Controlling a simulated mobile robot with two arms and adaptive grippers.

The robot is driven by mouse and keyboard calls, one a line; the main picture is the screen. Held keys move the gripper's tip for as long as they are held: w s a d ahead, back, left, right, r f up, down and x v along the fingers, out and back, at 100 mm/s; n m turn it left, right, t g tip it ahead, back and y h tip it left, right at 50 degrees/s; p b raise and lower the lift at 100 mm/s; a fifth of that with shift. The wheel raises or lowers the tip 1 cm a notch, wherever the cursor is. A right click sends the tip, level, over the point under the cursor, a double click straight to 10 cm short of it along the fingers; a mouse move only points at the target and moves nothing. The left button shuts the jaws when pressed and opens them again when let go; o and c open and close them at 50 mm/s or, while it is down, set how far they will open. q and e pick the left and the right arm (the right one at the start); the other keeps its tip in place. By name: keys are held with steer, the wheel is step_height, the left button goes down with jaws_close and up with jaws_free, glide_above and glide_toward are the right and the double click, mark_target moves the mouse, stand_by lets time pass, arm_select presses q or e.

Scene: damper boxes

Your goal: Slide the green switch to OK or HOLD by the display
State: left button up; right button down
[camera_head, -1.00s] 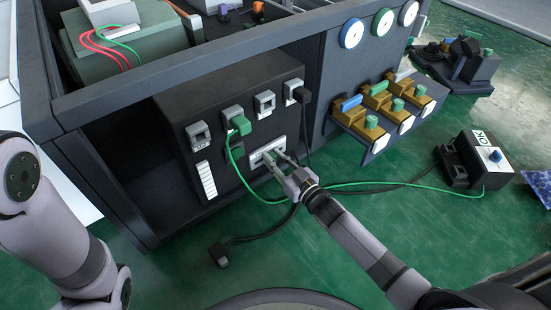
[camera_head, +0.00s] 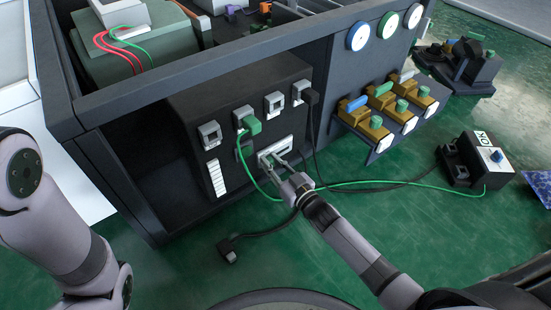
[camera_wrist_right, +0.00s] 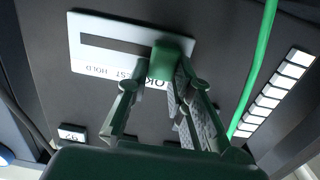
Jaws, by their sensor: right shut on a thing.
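The green switch (camera_wrist_right: 172,55) sits at one end of a dark slot in a white plate (camera_wrist_right: 105,42) in the right wrist view, beside the printed word OK. The words TEST and HOLD run along the plate away from it, partly covered by a finger. My right gripper (camera_wrist_right: 165,80) is shut on the green switch. In the head view my right gripper (camera_head: 274,164) is at the same white plate (camera_head: 286,143), low on the front of a black box, and hides most of the switch. A box with a white face (camera_head: 489,153) reads OK and has a blue knob. My left gripper is out of view.
A green plug (camera_head: 250,122) with a green cable is just above my right gripper. Black cables and a loose black plug (camera_head: 228,250) lie below it. Brass-coloured blocks (camera_head: 379,100) on a ledge stand to the right. Open green floor (camera_head: 350,240) lies in front.

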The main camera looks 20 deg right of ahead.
steer(key=shift+s+a, duration=0.1)
steer(key=shift+a, duration=0.1)
steer(key=c, duration=1.4)
jaws_free()
steer(key=shift+d, duration=0.1)
steer(key=v, duration=1.2)
